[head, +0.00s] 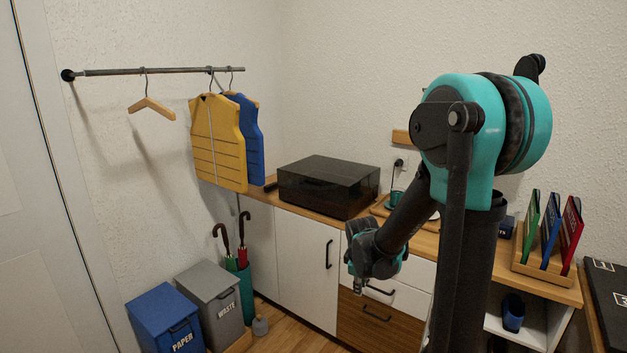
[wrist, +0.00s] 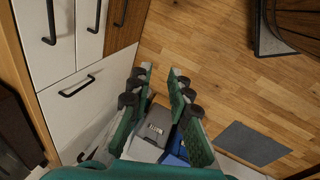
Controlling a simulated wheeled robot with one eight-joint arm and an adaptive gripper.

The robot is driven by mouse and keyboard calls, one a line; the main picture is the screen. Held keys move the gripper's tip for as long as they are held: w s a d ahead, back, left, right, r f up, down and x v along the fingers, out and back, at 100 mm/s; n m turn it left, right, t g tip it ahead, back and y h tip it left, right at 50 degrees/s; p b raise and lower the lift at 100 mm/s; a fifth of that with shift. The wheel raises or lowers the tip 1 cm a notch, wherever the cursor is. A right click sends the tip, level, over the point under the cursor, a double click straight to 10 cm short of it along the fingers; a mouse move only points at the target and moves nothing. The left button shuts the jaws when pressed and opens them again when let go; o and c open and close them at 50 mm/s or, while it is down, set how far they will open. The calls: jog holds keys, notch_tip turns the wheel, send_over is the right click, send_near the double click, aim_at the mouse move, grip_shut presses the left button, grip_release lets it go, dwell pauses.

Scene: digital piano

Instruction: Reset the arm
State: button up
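My arm rises at the right of the head view, with a teal and black joint at the top. Its forearm slopes down to the left, and my gripper (head: 360,284) hangs at its end in front of the cabinet fronts. In the wrist view my gripper (wrist: 161,73) shows two green-padded fingers standing apart. Bare wooden floor shows between the tips, and nothing is held. Further down between the fingers, the grey waste bin (wrist: 157,124) and blue paper bin (wrist: 177,150) show below on the floor.
A counter (head: 424,240) with white doors (head: 304,270) and drawers runs along the wall. It carries a black box (head: 328,186) and a rack of coloured folders (head: 545,262). Vests (head: 216,140) hang from a rail (head: 160,71) at left. Open floor (wrist: 225,80) lies below my gripper.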

jog(key=s+d+m, duration=0.2)
jog(key=s+m, duration=0.4)
jog(key=s, duration=0.3)
jog(key=s+d+m+y, duration=0.1)
jog(key=s+d+m, duration=0.2)
jog(key=s+m, duration=0.3)
jog(key=s, duration=0.3)
jog(key=shift+r+t, duration=0.25)
jog(key=shift+t, duration=0.05)
jog(key=shift+s, duration=0.1)
